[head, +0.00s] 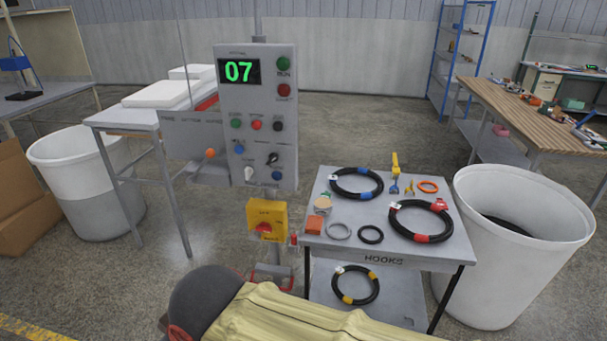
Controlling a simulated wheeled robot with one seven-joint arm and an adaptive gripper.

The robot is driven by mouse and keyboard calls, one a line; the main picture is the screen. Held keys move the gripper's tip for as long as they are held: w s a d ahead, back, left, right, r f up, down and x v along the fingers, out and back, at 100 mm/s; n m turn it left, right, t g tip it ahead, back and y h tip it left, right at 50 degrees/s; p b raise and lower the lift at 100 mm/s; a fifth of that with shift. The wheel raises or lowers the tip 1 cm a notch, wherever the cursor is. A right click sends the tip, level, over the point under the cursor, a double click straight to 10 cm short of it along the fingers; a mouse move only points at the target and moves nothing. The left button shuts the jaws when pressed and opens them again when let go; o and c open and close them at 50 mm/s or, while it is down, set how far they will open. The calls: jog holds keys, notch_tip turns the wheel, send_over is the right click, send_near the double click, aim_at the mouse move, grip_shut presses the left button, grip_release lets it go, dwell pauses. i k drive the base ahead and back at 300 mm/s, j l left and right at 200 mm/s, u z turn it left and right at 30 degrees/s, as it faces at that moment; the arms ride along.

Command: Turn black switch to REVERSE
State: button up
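A grey control panel (258,90) stands upright on a post left of centre in the head view. A small black switch (272,159) sits on its lower right part, above a blue button (277,175) and to the upper right of a white switch (249,174). The lettering around the black switch is too small to read, so I cannot tell its setting. A black button (278,125) is higher on the panel. My gripper does not show in this view.
A yellow box with a red switch (267,228) hangs below the panel. A small grey table (350,248) with coiled hoses stands right of it. White bins (85,175) stand at left and right (510,270). A large beige and dark grey form fills the bottom foreground.

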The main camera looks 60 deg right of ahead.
aim_at(273, 157)
jog(key=z, duration=1.65)
